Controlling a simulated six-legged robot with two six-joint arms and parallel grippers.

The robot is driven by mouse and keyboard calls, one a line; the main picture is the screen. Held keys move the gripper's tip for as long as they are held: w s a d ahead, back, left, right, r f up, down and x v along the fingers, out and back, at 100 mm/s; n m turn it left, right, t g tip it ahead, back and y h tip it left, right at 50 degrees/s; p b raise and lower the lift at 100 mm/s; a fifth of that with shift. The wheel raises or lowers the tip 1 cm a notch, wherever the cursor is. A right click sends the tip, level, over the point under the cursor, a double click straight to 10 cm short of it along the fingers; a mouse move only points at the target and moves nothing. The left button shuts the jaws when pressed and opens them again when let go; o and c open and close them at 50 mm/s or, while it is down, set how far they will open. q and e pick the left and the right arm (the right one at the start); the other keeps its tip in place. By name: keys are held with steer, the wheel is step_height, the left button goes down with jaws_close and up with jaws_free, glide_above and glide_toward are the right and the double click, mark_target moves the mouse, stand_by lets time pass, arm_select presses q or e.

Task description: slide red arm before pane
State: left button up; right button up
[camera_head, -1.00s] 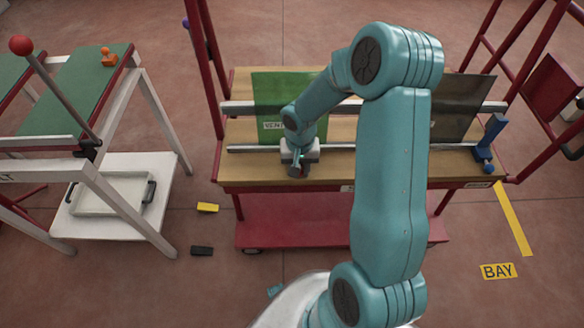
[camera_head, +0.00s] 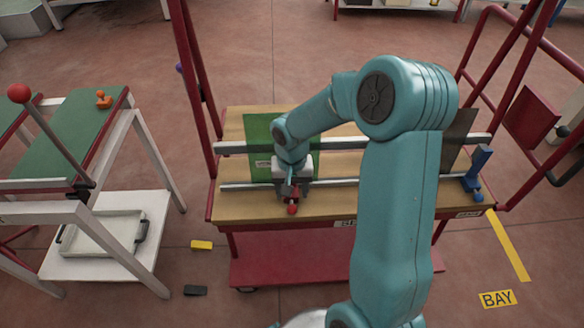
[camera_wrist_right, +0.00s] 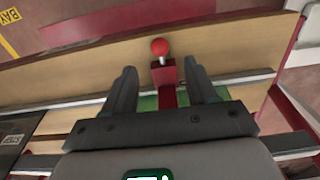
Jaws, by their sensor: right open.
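The red arm (camera_head: 291,194) is a small red block with a round red knob on a short stem, on the front rail of the wooden-topped cart. In the right wrist view the red arm (camera_wrist_right: 167,83) stands between my two fingers, with the knob beyond the tips. My right gripper (camera_wrist_right: 160,78) is open around it, with gaps showing on both sides. In the head view my right gripper (camera_head: 292,188) points down at the rail and partly hides the red arm. A green pane (camera_head: 258,134) stands upright behind it. My left gripper is not in view.
A dark pane (camera_head: 459,138) stands at the cart's right, partly behind my arm. A blue arm (camera_head: 479,170) sits at the rail's right end. A green-topped table (camera_head: 75,130) with a red-knobbed lever stands left. Red uprights flank the cart (camera_head: 380,211).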

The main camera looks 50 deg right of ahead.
step_height(320, 180, up, 9)
steer(key=p, duration=0.1)
steer(key=shift+a+f, duration=0.1)
steer(key=shift+f, duration=0.1)
stand_by(0.4)
